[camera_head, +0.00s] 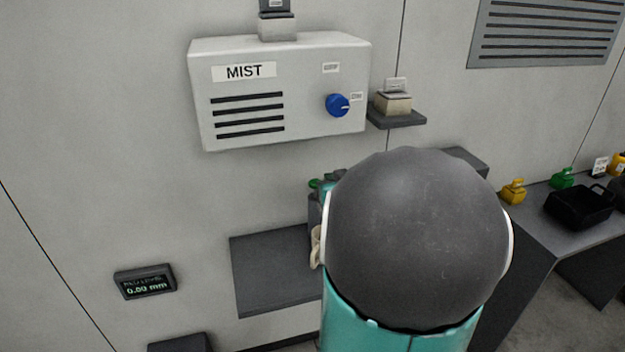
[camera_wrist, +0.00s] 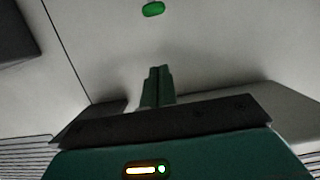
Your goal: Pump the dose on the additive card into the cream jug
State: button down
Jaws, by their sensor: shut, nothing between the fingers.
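My gripper (camera_wrist: 157,86) shows in the wrist view with its two green fingers together and nothing between them. A small green rounded thing (camera_wrist: 152,9) lies beyond the fingertips, apart from them, against a pale surface. In the head view my arm hides most of what is on the grey wall shelf (camera_head: 270,268). A cream-coloured piece (camera_head: 316,246) shows at my arm's left edge; I cannot tell whether it is the cream jug. A bit of green (camera_head: 314,184) shows above it. No additive card or pump can be made out for certain.
A white MIST box (camera_head: 247,110) with a blue knob (camera_head: 337,105) hangs on the wall. A small ledge (camera_head: 398,119) is beside it. A display (camera_head: 145,282) is at lower left. A counter (camera_head: 546,226) at right holds yellow and green bottles and a black tray (camera_head: 580,207).

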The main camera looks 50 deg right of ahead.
send_over(315, 189)
notch_tip(315, 189, down, 3)
jog(key=shift+s+d+f, duration=0.1)
jog(key=shift+s+f, duration=0.2)
jog(key=shift+f, duration=0.25)
jog(key=shift+s+d+f, duration=0.1)
jog(key=shift+s+f, duration=0.15)
jog(key=shift+f, duration=0.9)
jog(key=shift+f, duration=1.6)
